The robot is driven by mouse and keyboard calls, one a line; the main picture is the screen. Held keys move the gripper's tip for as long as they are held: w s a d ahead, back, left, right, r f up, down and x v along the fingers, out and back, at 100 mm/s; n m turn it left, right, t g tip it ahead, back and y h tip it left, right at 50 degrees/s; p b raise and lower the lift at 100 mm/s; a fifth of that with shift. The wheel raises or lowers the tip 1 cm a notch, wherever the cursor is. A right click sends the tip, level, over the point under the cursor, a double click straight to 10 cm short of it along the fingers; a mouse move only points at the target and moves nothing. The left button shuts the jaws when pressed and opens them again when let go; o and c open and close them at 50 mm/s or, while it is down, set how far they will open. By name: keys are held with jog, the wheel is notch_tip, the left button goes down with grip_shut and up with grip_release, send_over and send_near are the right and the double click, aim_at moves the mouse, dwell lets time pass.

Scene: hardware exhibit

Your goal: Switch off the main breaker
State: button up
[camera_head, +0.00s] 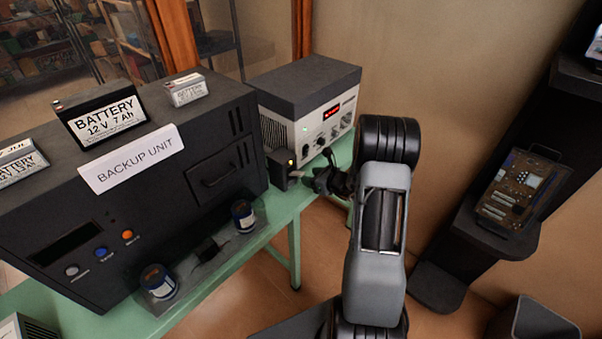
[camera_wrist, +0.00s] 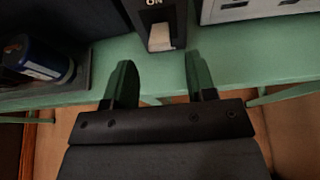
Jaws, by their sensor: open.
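The breaker (camera_head: 281,170) is a small black box on the green table, between the backup unit and the white-fronted power supply. In the wrist view the breaker (camera_wrist: 150,14) is at the top centre, with "ON" printed above a pale switch lever (camera_wrist: 160,38). My gripper (camera_head: 318,180) is just right of the breaker in the head view, partly hidden by my arm. In the wrist view my gripper (camera_wrist: 162,82) is open and empty, its two fingers apart and below the lever, not visibly touching it.
The black backup unit (camera_head: 215,150) stands to the left with batteries on top. The power supply (camera_head: 300,118) stands behind the breaker, with a lit red display. A dark shelf (camera_head: 480,235) holds a circuit board at right.

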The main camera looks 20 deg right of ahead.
aim_at(301, 173)
jog(key=shift+p+x, duration=0.4)
jog(key=shift+x, duration=2.5)
grip_shut()
